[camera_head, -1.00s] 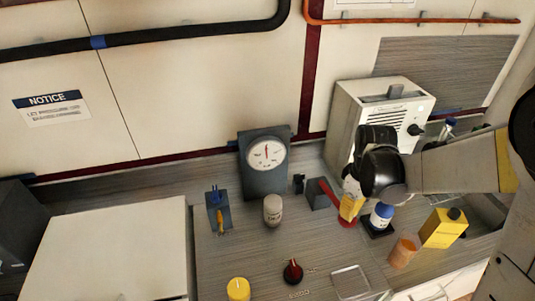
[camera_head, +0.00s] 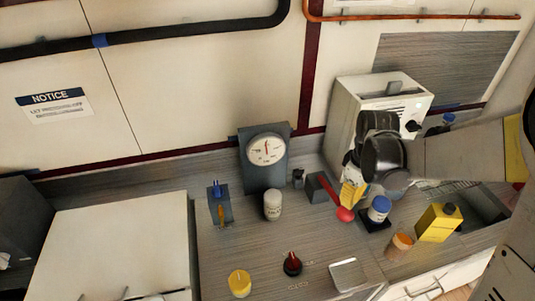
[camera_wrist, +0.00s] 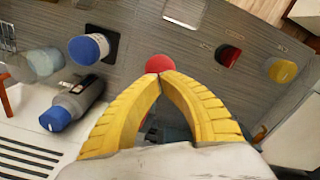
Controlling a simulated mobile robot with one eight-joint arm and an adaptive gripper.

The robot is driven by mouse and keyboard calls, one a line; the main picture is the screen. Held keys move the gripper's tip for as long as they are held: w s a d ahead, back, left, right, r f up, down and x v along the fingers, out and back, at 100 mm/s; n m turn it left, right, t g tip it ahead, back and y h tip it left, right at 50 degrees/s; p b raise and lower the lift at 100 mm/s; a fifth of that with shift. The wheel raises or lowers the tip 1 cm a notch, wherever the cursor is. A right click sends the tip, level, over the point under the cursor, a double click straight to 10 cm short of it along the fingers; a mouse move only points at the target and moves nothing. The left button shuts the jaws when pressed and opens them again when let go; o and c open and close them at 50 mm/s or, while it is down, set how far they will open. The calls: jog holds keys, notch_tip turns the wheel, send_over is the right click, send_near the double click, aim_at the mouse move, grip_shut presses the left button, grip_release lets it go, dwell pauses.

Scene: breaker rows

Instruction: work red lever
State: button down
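The red lever (camera_head: 333,196) comes out of a dark grey block (camera_head: 317,187) on the bench and slants down to the right, ending in a round red knob (camera_head: 345,214). My gripper (camera_head: 350,201) has yellow fingers and is just right of the lever in the head view, close to the knob. In the wrist view the fingertips (camera_wrist: 161,77) meet with nothing seen between them. The red knob (camera_wrist: 159,64) shows just beyond the tips; whether they touch it I cannot tell. The lever's shaft is hidden behind the fingers there.
A blue-capped bottle (camera_head: 379,209) stands on a dark pad right of the lever. A white bottle (camera_head: 272,206) and a dial gauge (camera_head: 266,150) stand to the left. A red knob (camera_head: 292,263) and a yellow knob (camera_head: 239,282) sit in front. A white box (camera_head: 345,110) stands behind.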

jog(key=shift+r+p, duration=1.8)
jog(key=shift+r, duration=0.75)
jog(key=s+f+m+t+b, duration=0.1)
jog(key=s+m+t+b, duration=0.6)
jog(key=s+b, duration=0.5)
jog(key=shift+s+f+m+b, duration=0.15)
jog(key=shift+s+m+b, duration=0.25)
jog(key=shift+m+b, duration=0.65)
jog(key=shift+m, duration=0.25)
